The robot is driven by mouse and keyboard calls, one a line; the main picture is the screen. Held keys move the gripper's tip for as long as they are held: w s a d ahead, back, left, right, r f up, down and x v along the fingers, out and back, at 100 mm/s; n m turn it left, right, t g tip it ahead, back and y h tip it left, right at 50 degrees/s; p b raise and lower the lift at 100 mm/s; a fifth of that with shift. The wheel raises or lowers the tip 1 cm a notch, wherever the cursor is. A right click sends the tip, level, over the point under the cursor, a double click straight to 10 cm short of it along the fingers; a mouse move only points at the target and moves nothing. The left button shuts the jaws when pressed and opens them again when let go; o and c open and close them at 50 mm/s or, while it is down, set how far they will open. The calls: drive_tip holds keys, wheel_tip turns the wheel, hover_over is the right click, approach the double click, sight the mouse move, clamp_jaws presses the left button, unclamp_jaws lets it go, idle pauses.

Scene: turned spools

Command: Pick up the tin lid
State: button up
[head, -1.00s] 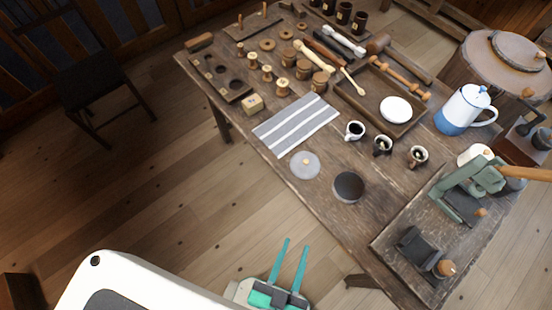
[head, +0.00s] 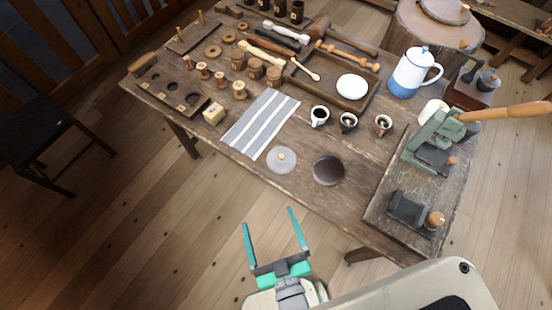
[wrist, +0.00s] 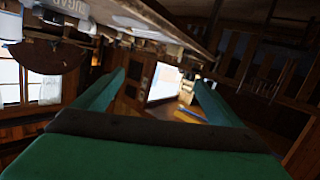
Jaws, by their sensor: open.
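The tin lid (head: 282,159) is a flat grey disc with a small pale wooden knob. It lies on the wooden table (head: 240,173) near its front edge, between the striped cloth and a dark round disc. My gripper (head: 269,217) has two teal fingers spread wide, with nothing between them. In the head view it is in front of the table edge, below the lid in the picture and apart from it. The wrist view shows the open fingers (wrist: 158,82) and the room beyond; I cannot make out the lid there.
A grey striped cloth (head: 260,124) lies left of the lid and a dark round disc (head: 328,170) right of it. Several small cups stand behind. A green press (head: 432,140) with a long wooden handle stands on a board at the right. Floor is clear in front.

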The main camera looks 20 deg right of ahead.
drive_tip(key=w+d+r+m+h, duration=0.1)
drive_tip(key=w+d+r+h, duration=0.25)
drive_tip(key=w+d, duration=0.35)
drive_tip(key=w+d+r+m+t+h, duration=0.1)
drive_tip(key=w+d+r+m+h, duration=0.15)
drive_tip(key=w+d+r, duration=0.4)
drive_tip(key=w+d+r+m+h, duration=0.1)
drive_tip(key=w+d+r+h, duration=0.2)
drive_tip(key=w+d, duration=0.5)
drive_tip(key=s+d+r+m+g+h, duration=0.1)
drive_tip(key=d+r+m+g+h, duration=0.3)
drive_tip(key=d+m+g, duration=0.35)
drive_tip(key=s+d+r+m+g+h, duration=0.1)
drive_tip(key=d+r+m+g+h, duration=0.3)
drive_tip(key=d+m, duration=0.5)
drive_tip(key=m+g+y, duration=0.5)
drive_tip(key=m+y, duration=0.4)
drive_tip(key=y, duration=0.8)
hover_over(282, 157)
wheel_tip(282, 157, down, 22)
drive_tip(key=shift+s+f, duration=0.1)
drive_tip(key=shift+f, duration=0.05)
drive_tip(key=shift+w+f, duration=0.2)
drive_tip(key=shift+f, duration=2.85)
drive_tip(key=c, duration=1.3)
